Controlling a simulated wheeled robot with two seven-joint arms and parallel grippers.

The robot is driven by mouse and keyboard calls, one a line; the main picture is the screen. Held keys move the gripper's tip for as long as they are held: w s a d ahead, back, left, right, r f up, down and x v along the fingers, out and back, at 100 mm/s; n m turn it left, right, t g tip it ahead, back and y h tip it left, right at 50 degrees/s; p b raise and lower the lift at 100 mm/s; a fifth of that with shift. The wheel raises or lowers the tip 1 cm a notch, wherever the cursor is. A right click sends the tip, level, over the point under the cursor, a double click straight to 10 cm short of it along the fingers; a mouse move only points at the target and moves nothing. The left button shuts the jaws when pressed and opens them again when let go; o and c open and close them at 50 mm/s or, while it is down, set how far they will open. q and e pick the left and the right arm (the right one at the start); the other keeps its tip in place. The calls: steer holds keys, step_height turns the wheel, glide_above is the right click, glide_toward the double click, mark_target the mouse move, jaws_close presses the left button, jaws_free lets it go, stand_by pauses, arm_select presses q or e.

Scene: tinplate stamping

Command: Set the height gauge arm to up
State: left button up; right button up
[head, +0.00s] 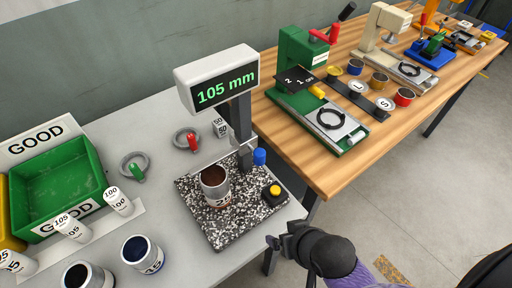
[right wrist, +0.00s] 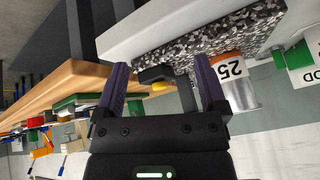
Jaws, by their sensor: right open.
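The height gauge stands on a speckled granite base (head: 236,232). Its display (head: 217,80) on the dark column reads 105 mm. The gauge arm (head: 243,147) is a grey piece on the column above the base, beside a blue knob (head: 259,156). A can (head: 215,182) marked 25 stands on the base below the arm; it also shows in the right wrist view (right wrist: 240,94). My right gripper (head: 274,241) is at the base's front right corner, apart from the gauge. In the right wrist view its fingers (right wrist: 160,72) are spread and empty.
A black box with a yellow button (head: 272,192) sits on the base's right edge. A green bin (head: 57,184), white gauge blocks (head: 118,202) and a blue can (head: 142,254) stand left. A wooden bench (head: 300,150) with a green press (head: 301,60) stands behind right.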

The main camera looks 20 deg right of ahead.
mark_target(255, 151)
steer(key=w+d+r+m+t+y, duration=0.1)
steer(key=w+r+m+t+y, duration=0.4)
steer(key=w+r+m+t, duration=0.5)
steer(key=w+a+f+m, duration=0.1)
steer(key=w, duration=0.1)
steer(key=w+a+f+m+b, duration=0.1)
steer(key=w, duration=0.2)
steer(key=w+a+f+m, duration=0.1)
steer(key=w, duration=0.2)
steer(key=shift+w+t+b, duration=0.15)
steer(key=shift+t+b, duration=0.15)
steer(key=shift+t, duration=0.1)
arm_select(q)
steer(key=shift+w+f, duration=0.1)
steer(key=shift+f, duration=0.55)
steer(key=shift+d, duration=0.15)
arm_select(e)
steer(key=c, duration=0.7)
jaws_close()
arm_select(q)
steer(key=shift+d, duration=0.15)
